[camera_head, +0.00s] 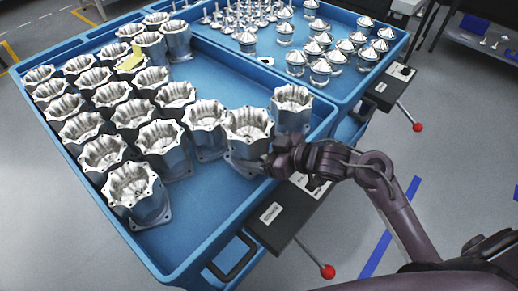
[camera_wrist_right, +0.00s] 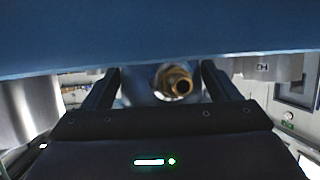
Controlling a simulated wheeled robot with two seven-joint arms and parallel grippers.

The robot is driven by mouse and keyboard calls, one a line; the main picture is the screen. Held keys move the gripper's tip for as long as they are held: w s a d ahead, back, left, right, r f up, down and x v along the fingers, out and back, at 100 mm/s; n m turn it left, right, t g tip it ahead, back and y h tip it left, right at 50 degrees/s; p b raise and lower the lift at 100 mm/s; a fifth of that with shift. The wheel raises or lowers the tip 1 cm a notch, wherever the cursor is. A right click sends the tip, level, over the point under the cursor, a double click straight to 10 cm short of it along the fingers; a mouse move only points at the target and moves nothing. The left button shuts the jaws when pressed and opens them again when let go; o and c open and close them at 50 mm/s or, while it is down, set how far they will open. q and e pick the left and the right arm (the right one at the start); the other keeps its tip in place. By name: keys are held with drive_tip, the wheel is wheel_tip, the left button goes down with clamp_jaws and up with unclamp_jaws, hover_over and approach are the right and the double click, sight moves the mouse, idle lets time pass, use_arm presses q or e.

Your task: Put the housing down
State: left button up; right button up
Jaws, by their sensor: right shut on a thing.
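Silver machined housings with scalloped open tops stand in the blue tray. My right gripper (camera_head: 272,160) is at the tray's near right side, against the lower right of one housing (camera_head: 248,128), and is shut on it. This housing is upright, with its flange low over or on the tray floor; I cannot tell whether it touches. Another housing (camera_head: 291,106) stands just behind it and one (camera_head: 205,128) to its left. In the right wrist view the gripper's dark fingers (camera_wrist_right: 160,85) show, but the grip itself is unclear. My left gripper is not in view.
The blue tray (camera_head: 190,248) has a raised rim, with bare floor at its front right and behind the housings. A second tray (camera_head: 340,100) behind holds cone-topped parts and small pins. Red-knobbed levers (camera_head: 327,271) stick out at the right.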

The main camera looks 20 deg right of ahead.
drive_tip(key=shift+r, duration=0.1)
drive_tip(key=shift+f, duration=0.35)
drive_tip(key=shift+f, duration=0.15)
drive_tip(key=o, duration=1.6)
drive_tip(key=shift+f, duration=0.1)
drive_tip(key=shift+r, duration=0.5)
drive_tip(key=v, duration=1.2)
drive_tip(key=shift+s, duration=0.1)
